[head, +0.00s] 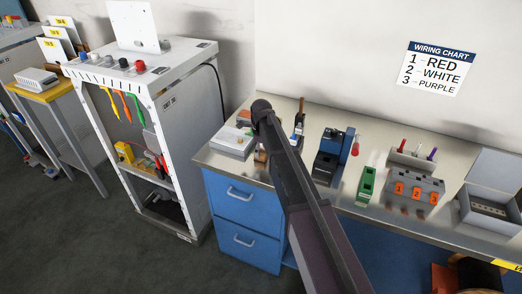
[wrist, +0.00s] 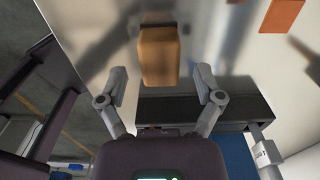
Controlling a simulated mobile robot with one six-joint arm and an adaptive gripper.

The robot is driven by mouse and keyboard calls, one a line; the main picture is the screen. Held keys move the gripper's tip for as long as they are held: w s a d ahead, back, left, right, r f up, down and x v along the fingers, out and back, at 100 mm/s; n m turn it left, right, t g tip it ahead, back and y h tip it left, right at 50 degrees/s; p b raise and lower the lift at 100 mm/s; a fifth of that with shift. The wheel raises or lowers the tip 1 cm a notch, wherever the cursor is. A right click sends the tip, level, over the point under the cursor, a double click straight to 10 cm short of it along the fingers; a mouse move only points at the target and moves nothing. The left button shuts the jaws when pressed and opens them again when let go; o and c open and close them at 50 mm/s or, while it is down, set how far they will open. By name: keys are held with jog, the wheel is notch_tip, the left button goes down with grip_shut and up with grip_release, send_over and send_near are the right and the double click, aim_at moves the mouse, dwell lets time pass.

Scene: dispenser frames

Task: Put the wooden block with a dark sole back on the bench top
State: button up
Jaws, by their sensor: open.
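The wooden block (wrist: 158,58) is orange-brown, with a dark strip, its sole, at its far end in the wrist view. The sole end appears to meet the shiny bench top (wrist: 95,25), though exact contact is hard to judge. In the head view a small part of the block (head: 260,157) shows beside my dark arm, near the bench's left end. My gripper (wrist: 160,72) is open, one finger on each side of the block, with clear gaps to both. In the head view my arm hides the gripper.
A light grey box (head: 232,142) stands left of the block. To the right are a blue device (head: 329,158), a green block (head: 367,184) and a grey unit with orange number tags (head: 413,189). An orange piece (wrist: 282,14) lies to the upper right in the wrist view.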

aim_at(261, 152)
notch_tip(261, 152, up, 9)
jog(key=p, duration=0.8)
jog(key=shift+s, duration=0.1)
dwell(0.8)
jog(key=s+d+n, duration=2.2)
jog(key=s, duration=0.3)
jog(key=shift+s+d, duration=0.35)
jog(key=shift+d, duration=0.05)
dwell(1.2)
